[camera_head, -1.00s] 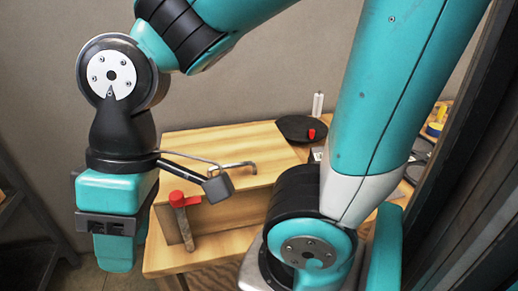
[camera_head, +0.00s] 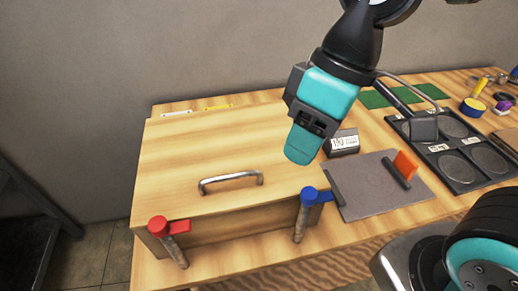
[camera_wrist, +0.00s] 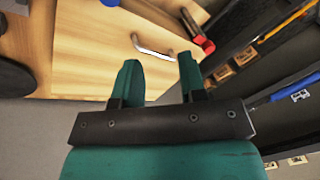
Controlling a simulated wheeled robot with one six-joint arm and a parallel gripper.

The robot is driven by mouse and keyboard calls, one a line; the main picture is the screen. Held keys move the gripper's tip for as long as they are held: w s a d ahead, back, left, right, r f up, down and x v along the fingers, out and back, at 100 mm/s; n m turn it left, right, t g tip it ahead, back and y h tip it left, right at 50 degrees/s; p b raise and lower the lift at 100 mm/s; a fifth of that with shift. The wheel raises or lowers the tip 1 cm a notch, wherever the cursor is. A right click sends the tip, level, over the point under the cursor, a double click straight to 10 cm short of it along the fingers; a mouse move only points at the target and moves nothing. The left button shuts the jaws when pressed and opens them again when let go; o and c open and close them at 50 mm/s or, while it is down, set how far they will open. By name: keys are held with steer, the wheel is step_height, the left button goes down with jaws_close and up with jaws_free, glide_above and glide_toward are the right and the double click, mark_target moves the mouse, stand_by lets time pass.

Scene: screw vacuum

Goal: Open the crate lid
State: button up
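The wooden crate's lid (camera_head: 215,150) lies flat and closed on the crate (camera_head: 235,224), with a curved metal handle (camera_head: 231,181) near its front edge. A red-topped latch (camera_head: 169,229) stands at the crate's front left, and a blue-topped latch (camera_head: 309,197) at its front right. I cannot tell whether they are fastened. My gripper (camera_head: 302,148) hangs above the lid's right side, fingers pointing down, apart from the handle. In the wrist view my gripper (camera_wrist: 158,66) is open and empty; the lid (camera_wrist: 90,50), handle (camera_wrist: 151,46) and a red latch part (camera_wrist: 200,40) show beyond its fingers.
The crate stands on a wooden table (camera_head: 400,214). To its right are a grey plate (camera_head: 375,195) with an orange part, a small labelled box (camera_head: 342,141) and a black tray (camera_head: 462,160) with round recesses. A dark shelf (camera_head: 35,205) is at left.

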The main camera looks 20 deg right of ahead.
steer(key=w+a+r+n+g+h+p, duration=0.1)
steer(key=w+a+r+n+h+p, duration=0.1)
steer(key=w+a+r+n+p, duration=0.25)
steer(key=n+h+p, duration=0.2)
steer(key=n+p, duration=0.1)
steer(key=n, duration=0.1)
glide_above(232, 167)
steer(key=s, duration=0.2)
steer(key=shift+g, duration=0.4)
steer(key=s+f+p, duration=0.1)
steer(key=f, duration=0.4)
steer(key=s+f, duration=0.1)
steer(key=f, duration=0.5)
steer(key=s+f+p, duration=0.1)
steer(key=f, duration=0.4)
steer(key=shift+a+f+p, duration=0.2)
steer(key=shift+f+p, duration=0.05)
steer(key=shift+p, duration=0.1)
jaws_close()
